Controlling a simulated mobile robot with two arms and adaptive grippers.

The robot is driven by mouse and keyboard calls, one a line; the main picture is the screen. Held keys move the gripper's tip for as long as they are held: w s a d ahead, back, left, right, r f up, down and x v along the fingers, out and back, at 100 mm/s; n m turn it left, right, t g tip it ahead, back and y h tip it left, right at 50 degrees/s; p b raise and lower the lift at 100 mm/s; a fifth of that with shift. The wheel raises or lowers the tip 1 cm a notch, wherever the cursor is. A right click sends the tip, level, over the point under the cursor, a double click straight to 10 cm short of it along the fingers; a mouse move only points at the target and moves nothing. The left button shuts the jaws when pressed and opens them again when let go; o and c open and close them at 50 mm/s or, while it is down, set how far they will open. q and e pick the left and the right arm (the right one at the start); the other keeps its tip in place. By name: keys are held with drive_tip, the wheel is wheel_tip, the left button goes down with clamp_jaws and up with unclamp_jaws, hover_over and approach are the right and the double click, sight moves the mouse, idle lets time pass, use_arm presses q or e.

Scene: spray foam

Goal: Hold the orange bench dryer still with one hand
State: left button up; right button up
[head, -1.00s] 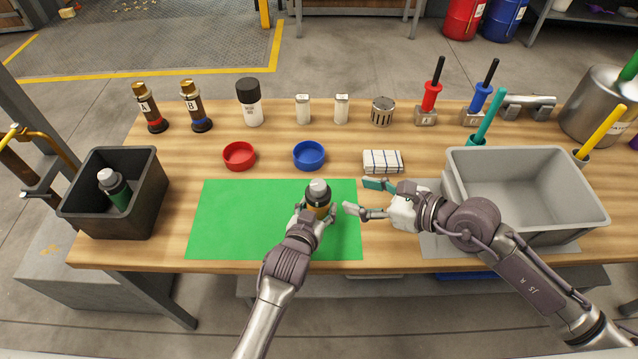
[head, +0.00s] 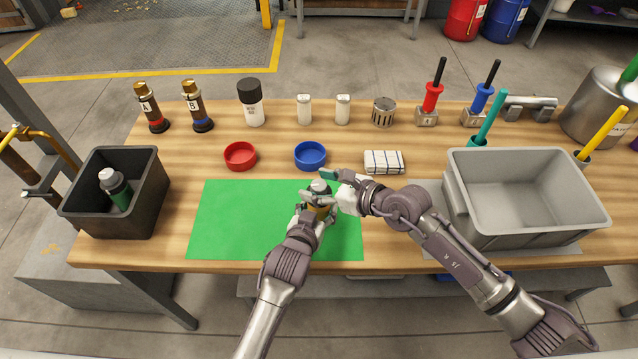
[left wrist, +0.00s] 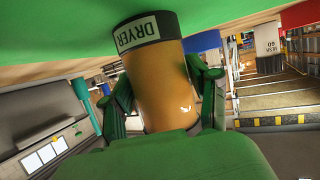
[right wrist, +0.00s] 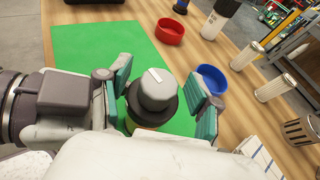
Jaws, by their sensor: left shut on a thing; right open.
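The orange bench dryer (left wrist: 160,85) stands upright on the green mat (head: 240,225), with a black band lettered DRYER. My left gripper (left wrist: 160,100) is shut on its body, one finger on each side. In the head view the dryer (head: 319,212) is partly hidden by both grippers. Its grey cap (right wrist: 155,90) shows in the right wrist view. My right gripper (head: 325,185) is open, with its fingers on either side of the cap and apart from it as far as I can see.
A blue dish (head: 310,156) and a red dish (head: 240,156) sit behind the mat. A folded cloth (head: 384,162) and a grey bin (head: 530,225) are to the right. A black bin (head: 150,205) holding a green-banded bottle (head: 116,188) is at left. The mat's left half is clear.

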drive_tip(key=c, duration=1.2)
drive_tip(key=shift+s+a+m+t+h, duration=0.1)
drive_tip(key=shift+s+m+t+h, duration=0.05)
drive_tip(key=shift+m+t+h, duration=1.15)
drive_tip(key=shift+m+t, duration=0.1)
drive_tip(key=shift+m, duration=0.2)
drive_tip(key=o, duration=1.2)
drive_tip(key=shift+d, duration=0.2)
